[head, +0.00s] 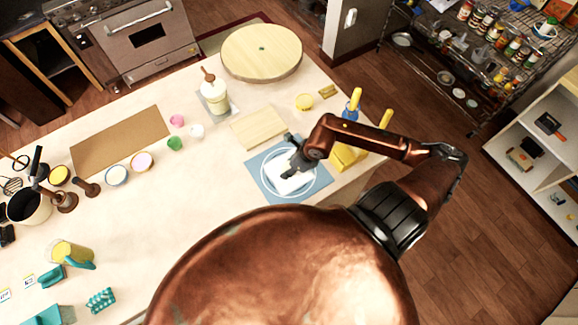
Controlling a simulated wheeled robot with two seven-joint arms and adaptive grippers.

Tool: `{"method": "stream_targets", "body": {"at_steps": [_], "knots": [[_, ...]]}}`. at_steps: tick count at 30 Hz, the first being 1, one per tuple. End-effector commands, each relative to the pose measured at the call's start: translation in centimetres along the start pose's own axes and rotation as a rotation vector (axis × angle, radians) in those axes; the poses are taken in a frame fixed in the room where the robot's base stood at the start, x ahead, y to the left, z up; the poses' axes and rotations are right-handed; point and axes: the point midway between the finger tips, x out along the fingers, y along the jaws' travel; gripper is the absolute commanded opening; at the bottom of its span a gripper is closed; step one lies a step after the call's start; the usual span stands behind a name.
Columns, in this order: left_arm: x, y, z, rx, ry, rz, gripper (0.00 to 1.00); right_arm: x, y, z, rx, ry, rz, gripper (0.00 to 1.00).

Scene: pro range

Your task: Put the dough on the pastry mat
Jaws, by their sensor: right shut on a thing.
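The pastry mat (316,185) is a blue square with a white ring printed on it, near the table's right front edge. A pale white lump, which looks like the dough (287,185), shows over the middle of the mat, inside the ring. My right gripper (291,172) is over the mat with its dark fingers down at the dough, shut on it. The fingers hide part of the dough. I cannot tell whether the dough touches the mat or is just above it. My left gripper is not in view.
A wooden board (258,128) lies just behind the mat. A yellow container (346,157) stands close to its right, beneath my right arm. A round wooden board (261,52), a white crock (216,98) and a brown mat (120,140) are farther off. The table left of the blue mat is clear.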

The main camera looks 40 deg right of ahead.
Motion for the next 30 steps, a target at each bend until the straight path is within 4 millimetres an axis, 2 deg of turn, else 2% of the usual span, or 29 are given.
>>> {"method": "stream_targets", "body": {"at_steps": [5, 6, 13, 23, 26, 30], "knots": [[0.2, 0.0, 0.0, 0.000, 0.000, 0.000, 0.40, 0.1, 0.0, 0.0, 0.000, -0.001, 0.000, 0.15], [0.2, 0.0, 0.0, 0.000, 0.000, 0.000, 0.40, 0.2, 0.0, -0.1, 0.000, 0.000, 0.000, 0.44], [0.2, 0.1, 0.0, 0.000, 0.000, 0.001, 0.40, 0.1, 0.0, 0.0, 0.000, 0.000, -0.001, 0.60], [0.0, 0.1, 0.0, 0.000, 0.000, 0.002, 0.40, -0.1, 0.0, 0.1, 0.000, 0.000, -0.001, 0.60], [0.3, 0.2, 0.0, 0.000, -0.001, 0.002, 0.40, -1.0, -0.2, 0.0, -0.002, 0.000, -0.004, 0.60], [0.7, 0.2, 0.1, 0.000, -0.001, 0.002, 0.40, -3.5, -0.2, -0.1, -0.003, 0.002, -0.004, 0.60]]}}
